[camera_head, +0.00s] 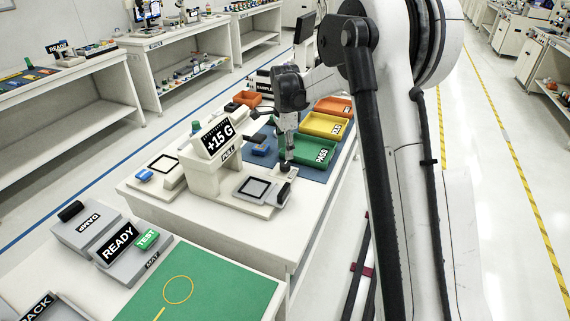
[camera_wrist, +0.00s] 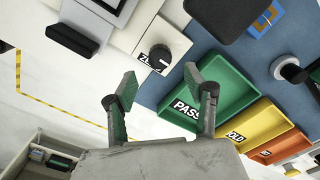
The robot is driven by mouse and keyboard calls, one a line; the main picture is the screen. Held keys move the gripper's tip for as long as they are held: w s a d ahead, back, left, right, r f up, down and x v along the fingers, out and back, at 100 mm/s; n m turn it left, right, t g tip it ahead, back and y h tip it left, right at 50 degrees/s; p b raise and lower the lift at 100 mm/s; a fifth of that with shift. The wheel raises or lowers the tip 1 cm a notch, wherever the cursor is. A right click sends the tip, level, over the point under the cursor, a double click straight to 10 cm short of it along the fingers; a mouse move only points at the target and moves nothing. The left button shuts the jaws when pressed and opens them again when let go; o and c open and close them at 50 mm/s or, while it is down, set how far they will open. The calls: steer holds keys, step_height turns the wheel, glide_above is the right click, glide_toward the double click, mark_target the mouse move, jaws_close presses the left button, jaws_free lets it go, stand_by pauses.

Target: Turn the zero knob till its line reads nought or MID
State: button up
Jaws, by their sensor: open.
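The zero knob (camera_wrist: 160,55) is a dark round cap on a pale block in the wrist view, beside a partly covered black-and-white label. In the head view the knob (camera_head: 285,168) is small and dark, just below my gripper (camera_head: 286,148). The pull tester (camera_head: 203,178) beside it has a display (camera_head: 217,138) reading +15 G. In the wrist view my gripper (camera_wrist: 159,88) is open and empty, its two green-padded fingers apart. The knob appears beyond the fingertips, between their lines; the fingers are not around it.
A green PASS tray (camera_head: 308,151), a yellow tray (camera_head: 326,125) and an orange tray (camera_head: 335,106) stand on the blue mat (camera_head: 264,131) close to my gripper. A grey plate (camera_head: 252,188) lies left of the knob. A READY unit (camera_head: 118,243) stands on the nearer bench.

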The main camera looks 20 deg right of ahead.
mark_target(285, 164)
step_height(285, 164, down, 7)
steer(key=shift+r, duration=0.15)
steer(key=shift+c, duration=0.3)
steer(key=c, duration=1.1)
steer(key=shift+o, duration=0.2)
steer(key=shift+n, duration=0.4)
